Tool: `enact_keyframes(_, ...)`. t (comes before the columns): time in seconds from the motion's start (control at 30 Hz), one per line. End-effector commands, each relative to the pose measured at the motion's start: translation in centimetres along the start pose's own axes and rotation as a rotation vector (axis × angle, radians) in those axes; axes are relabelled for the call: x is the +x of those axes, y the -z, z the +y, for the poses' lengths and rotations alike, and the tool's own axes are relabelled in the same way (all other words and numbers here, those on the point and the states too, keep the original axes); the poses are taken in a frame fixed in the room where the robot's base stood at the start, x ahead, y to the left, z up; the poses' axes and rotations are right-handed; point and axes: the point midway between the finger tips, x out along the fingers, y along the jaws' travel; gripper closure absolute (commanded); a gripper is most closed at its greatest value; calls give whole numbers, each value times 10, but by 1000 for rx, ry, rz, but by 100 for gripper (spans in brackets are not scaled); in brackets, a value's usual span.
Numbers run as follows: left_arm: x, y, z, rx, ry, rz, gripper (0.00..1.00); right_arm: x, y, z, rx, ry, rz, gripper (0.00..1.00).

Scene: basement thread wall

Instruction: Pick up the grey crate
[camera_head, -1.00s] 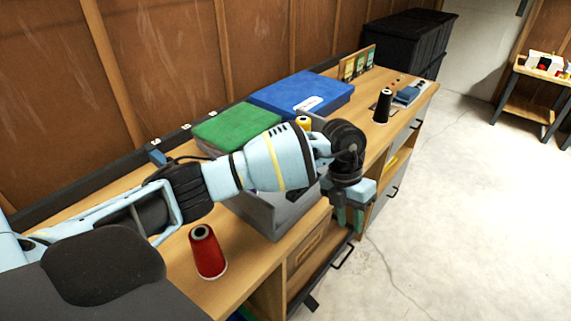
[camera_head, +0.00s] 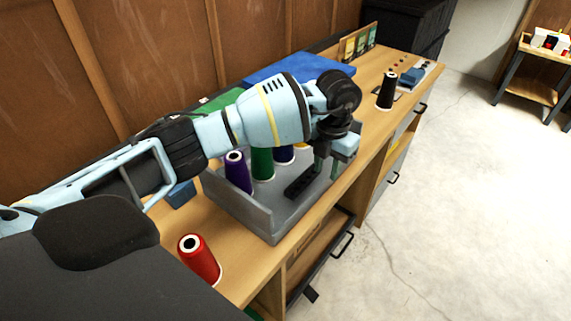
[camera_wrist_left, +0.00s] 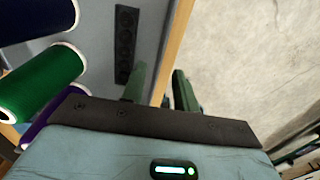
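The grey crate (camera_head: 257,216) stands on the wooden bench, partly hidden behind my left arm. It holds a purple spool (camera_head: 238,172), a green spool (camera_head: 262,164), a blue spool (camera_head: 284,155) and a black strip with holes (camera_head: 302,186). My left gripper (camera_head: 327,170) is at the crate's right end, pointing down. In the left wrist view, its green fingers (camera_wrist_left: 160,88) are apart, with the crate's front wall and the bench edge showing between them. The crate floor (camera_wrist_left: 95,60) lies left of them. I cannot tell whether the fingers touch the wall. My right gripper is not in view.
A red spool (camera_head: 199,259) stands on the bench left of the crate. A blue box (camera_head: 300,68) lies behind it. A black spool (camera_head: 387,90) stands farther right. An open drawer (camera_head: 322,268) juts out below the crate.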

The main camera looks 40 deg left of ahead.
Motion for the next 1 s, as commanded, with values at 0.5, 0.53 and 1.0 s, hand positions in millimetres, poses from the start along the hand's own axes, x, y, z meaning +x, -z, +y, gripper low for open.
enact_keyframes(0.5, 46, 9, -1, -1, 0, 0, 70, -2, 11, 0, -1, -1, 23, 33)
enact_keyframes(0.53, 49, 9, -1, -1, 1, 0, 70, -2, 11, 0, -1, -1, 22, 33)
enact_keyframes(1.0, 54, 8, -1, 0, 0, -2, 88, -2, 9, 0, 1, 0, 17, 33)
